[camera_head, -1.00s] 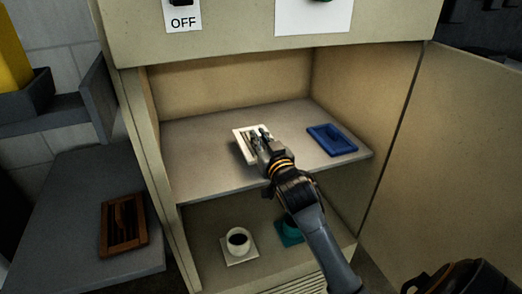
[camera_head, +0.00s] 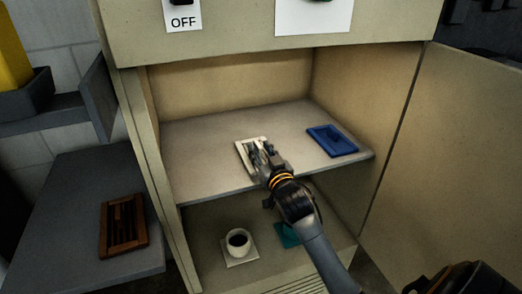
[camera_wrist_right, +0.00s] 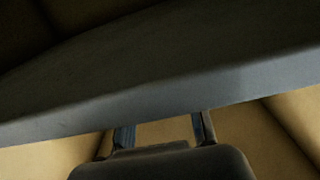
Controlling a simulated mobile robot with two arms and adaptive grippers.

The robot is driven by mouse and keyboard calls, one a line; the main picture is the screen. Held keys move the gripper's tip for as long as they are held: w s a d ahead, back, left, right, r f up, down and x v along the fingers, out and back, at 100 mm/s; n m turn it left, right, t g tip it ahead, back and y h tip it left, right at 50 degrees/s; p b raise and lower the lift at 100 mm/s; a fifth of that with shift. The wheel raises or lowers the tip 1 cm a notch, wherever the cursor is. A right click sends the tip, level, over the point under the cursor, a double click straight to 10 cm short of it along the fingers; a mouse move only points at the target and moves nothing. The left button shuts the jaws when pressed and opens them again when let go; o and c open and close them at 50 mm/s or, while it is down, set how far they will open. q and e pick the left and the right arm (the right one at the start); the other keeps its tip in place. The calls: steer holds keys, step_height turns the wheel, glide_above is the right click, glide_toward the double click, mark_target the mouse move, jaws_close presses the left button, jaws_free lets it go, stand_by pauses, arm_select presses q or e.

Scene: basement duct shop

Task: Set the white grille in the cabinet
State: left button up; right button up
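The white grille (camera_head: 241,150) lies on the cabinet's upper shelf (camera_head: 205,165), left of a blue framed piece. My right gripper (camera_head: 262,152) reaches in from the lower right, and its fingers are spread over the grille, hiding part of it. Contact between fingers and grille cannot be told. In the right wrist view the two fingers (camera_wrist_right: 163,130) stand apart, with their tips hidden behind the dark shelf edge (camera_wrist_right: 160,90). The cabinet (camera_head: 270,40) stands open at the front. My left gripper is out of view.
The blue piece (camera_head: 331,141) lies on the shelf's right side. A brown grille (camera_head: 124,226) lies on the grey side table (camera_head: 60,225). The open door (camera_head: 450,160) is at right.

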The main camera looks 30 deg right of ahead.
steer(key=shift+r, duration=0.15)
steer(key=v, duration=1.2)
steer(key=shift+b, duration=0.3)
